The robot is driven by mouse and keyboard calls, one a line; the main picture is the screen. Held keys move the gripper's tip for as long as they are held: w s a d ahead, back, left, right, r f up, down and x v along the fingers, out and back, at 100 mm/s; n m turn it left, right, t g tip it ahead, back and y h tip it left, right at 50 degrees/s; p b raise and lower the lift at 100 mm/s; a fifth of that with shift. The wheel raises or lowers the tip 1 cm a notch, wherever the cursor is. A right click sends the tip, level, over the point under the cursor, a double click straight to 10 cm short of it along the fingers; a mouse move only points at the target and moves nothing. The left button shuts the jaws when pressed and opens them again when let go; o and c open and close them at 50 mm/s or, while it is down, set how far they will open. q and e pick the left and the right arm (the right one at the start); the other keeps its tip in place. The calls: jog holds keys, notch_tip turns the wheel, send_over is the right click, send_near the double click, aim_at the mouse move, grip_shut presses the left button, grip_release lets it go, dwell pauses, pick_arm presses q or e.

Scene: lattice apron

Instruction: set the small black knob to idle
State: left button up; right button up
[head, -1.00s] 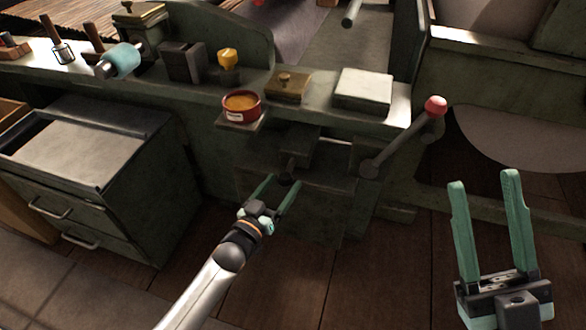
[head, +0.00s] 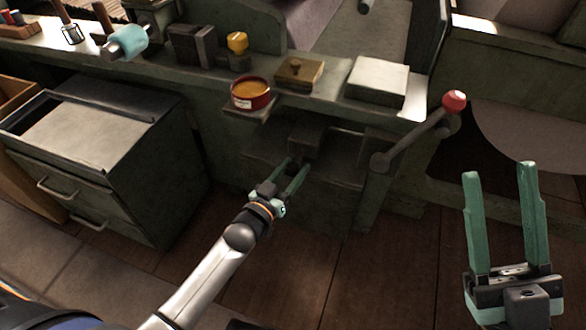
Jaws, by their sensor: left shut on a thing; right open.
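The small black knob (head: 301,162) is on the front of the dark green machine, below a small box-like block; it is dark and mostly hidden by my fingers. I cannot read its setting or any marks. My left gripper (head: 297,166) reaches up from below, its green fingers on either side of the knob and shut on it. My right gripper (head: 499,173) stands open and empty at the lower right, fingers up, away from the machine.
A lever with a red ball (head: 454,101) sticks out right of the knob. A red tin (head: 250,93) sits on a small ledge above. A drawer cabinet (head: 95,160) stands at left. The wooden floor (head: 375,265) is clear below.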

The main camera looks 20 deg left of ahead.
pick_arm(q)
grip_shut()
jog(key=p+v, duration=0.1)
jog(key=v, duration=0.1)
jog(key=d+p+v, duration=0.1)
jog(key=p+v, duration=0.1)
jog(key=shift+s+r, duration=0.2)
jog(key=shift+p+v, duration=0.4)
jog(key=shift+v, duration=0.75)
jog(key=shift+s+d+f, duration=0.15)
jog(key=shift+s+f, duration=0.05)
jog(key=shift+f, duration=0.05)
pick_arm(e)
jog(key=shift+n, duration=0.4)
jog(key=r, duration=0.1)
jog(key=s+r, duration=0.1)
jog(key=r, duration=0.2)
jog(key=shift+s+d, duration=0.25)
jog(key=shift+s, duration=0.1)
jog(key=shift+f, duration=0.1)
pick_arm(q)
jog(key=o, duration=0.9)
grip_release()
